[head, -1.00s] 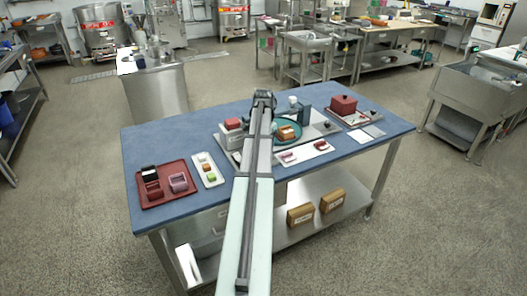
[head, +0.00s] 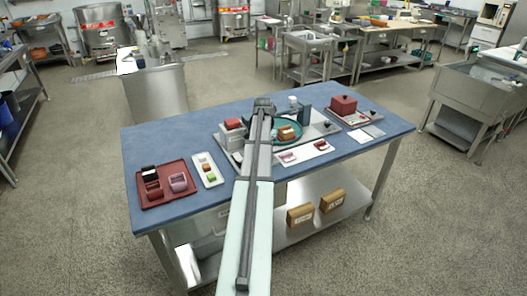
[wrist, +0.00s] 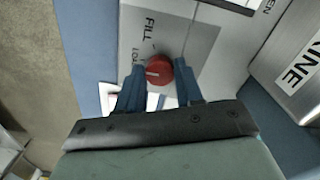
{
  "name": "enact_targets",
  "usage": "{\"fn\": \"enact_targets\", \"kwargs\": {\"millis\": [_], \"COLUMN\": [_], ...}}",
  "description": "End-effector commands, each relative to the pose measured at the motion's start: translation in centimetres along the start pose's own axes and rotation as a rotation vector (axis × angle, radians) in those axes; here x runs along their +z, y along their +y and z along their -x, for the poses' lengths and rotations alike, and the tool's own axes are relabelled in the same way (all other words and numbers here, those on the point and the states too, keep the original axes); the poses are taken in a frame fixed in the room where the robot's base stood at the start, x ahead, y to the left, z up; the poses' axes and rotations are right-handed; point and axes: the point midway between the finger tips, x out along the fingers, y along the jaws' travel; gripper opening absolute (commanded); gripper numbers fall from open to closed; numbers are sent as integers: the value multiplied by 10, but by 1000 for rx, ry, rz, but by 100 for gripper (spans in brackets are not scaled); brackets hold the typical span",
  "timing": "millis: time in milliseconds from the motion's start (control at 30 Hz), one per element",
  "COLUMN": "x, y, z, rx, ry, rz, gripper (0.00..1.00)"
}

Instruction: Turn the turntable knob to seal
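A round red knob (wrist: 159,71) with a white pointer line sits on a grey plate (wrist: 193,42) in the wrist view. Its line points left in the picture. The word "FILL" and a partly covered word starting "LO" are printed beside it. My gripper (wrist: 160,69) has its two dark blue fingers apart, one on each side of the knob, with narrow gaps showing. I cannot tell how deep they reach around it. In the head view, a teal turntable (head: 296,138) lies on the grey machine base, partly hidden by my arm. The knob is hidden there.
On the blue table (head: 155,225) are a red tray (head: 180,199) with small containers, a white tray (head: 212,182) with small pieces, and a lidded red box (head: 343,105). A metal block (wrist: 290,65) with lettering stands right of the knob in the wrist view.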

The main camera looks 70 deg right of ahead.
Motion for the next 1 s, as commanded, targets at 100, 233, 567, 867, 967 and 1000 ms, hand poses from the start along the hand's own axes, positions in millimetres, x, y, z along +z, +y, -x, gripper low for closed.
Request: {"fn": "enact_targets", "kwargs": {"millis": [100,233,567,867,967,1000], "x": [0,0,0,0,0,0], "y": [0,0,0,0,0,0], "z": [0,0,0,0,0,0], "rx": [0,0,0,0,0,0], "ry": [0,0,0,-2,-2,-2], "rz": [0,0,34,216,307,345], "gripper": [22,10,6,6,6,6]}}
